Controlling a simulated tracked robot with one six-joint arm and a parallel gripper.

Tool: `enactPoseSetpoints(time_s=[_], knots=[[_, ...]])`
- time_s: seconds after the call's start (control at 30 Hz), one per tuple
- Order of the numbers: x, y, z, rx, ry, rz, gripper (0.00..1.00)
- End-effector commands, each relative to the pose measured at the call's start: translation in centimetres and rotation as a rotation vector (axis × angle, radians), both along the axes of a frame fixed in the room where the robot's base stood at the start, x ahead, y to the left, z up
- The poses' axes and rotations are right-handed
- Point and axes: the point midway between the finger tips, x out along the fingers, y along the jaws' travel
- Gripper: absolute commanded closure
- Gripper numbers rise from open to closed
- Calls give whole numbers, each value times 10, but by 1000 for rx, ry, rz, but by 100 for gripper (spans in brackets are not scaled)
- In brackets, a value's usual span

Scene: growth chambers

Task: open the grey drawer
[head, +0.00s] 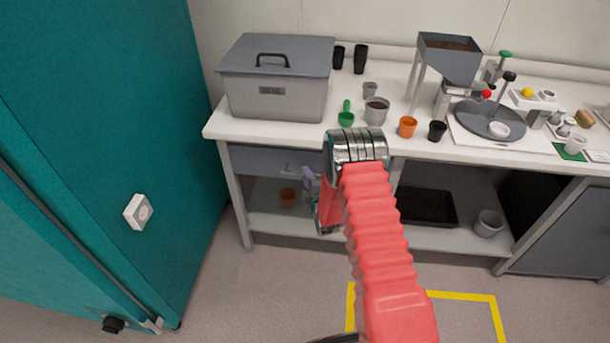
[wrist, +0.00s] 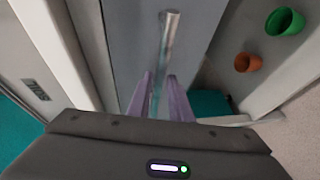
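The grey drawer (head: 260,160) is under the left end of the white bench, and its front looks about flush with the bench. Its front also shows in the wrist view (wrist: 130,35). A metal bar handle (wrist: 169,38) stands off that front. My gripper (head: 308,177) is at the drawer front, partly hidden behind my red arm in the head view. In the wrist view, the two purple fingers of my gripper (wrist: 160,78) are apart, one on each side of the bar. I see gaps between bar and fingers; contact is not clear.
A lidded grey box (head: 275,98) stands on the bench above the drawer. An orange pot (head: 288,197) sits on the shelf below. A teal cabinet (head: 110,120) stands close on the left. The floor (head: 255,280) before the bench is clear.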

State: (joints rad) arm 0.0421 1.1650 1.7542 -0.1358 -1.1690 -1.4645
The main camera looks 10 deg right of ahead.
Motion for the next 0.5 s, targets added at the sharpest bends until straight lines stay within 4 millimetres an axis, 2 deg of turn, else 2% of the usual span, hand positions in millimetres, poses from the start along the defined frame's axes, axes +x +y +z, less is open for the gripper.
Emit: enactPoseSetpoints(time_s=[0.17, 0.47, 0.5], knots=[[10, 1, -2, 0, 0, 0, 82], [11, 1, -2, 0, 0, 0, 82], [11, 1, -2, 0, 0, 0, 84]])
